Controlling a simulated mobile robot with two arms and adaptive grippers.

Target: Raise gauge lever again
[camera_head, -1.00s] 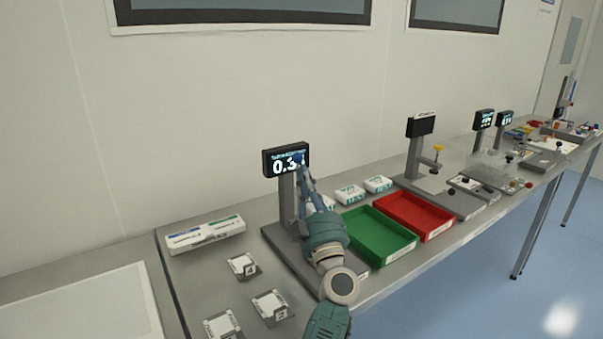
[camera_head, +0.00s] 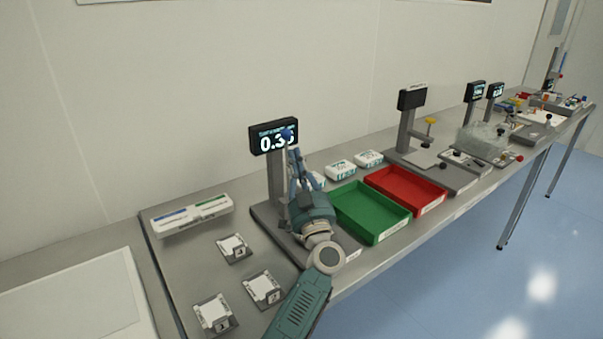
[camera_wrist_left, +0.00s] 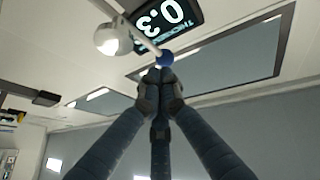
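The thickness gauge (camera_head: 257,139) stands on a grey base with a lit display reading about 0.3; its last digit is partly covered. Its lever ends in a blue ball (camera_head: 287,134), in front of the display's right side. The wrist view shows the blue ball (camera_wrist_left: 166,58) on a pale rod (camera_wrist_left: 148,44). My left gripper (camera_head: 293,155) is below the ball. In the wrist view its fingertips (camera_wrist_left: 158,76) are together, just under the ball; I cannot tell if they touch it. The gauge's measuring contact is hidden by my arm. My right gripper is out of view.
A green tray (camera_head: 376,235) and a red tray (camera_head: 432,205) sit right of the gauge. White packs (camera_head: 340,167) lie behind them. Small numbered blocks (camera_head: 233,247) and a marked holder (camera_head: 192,216) are on the left. Another gauge stand (camera_head: 409,125) is farther right.

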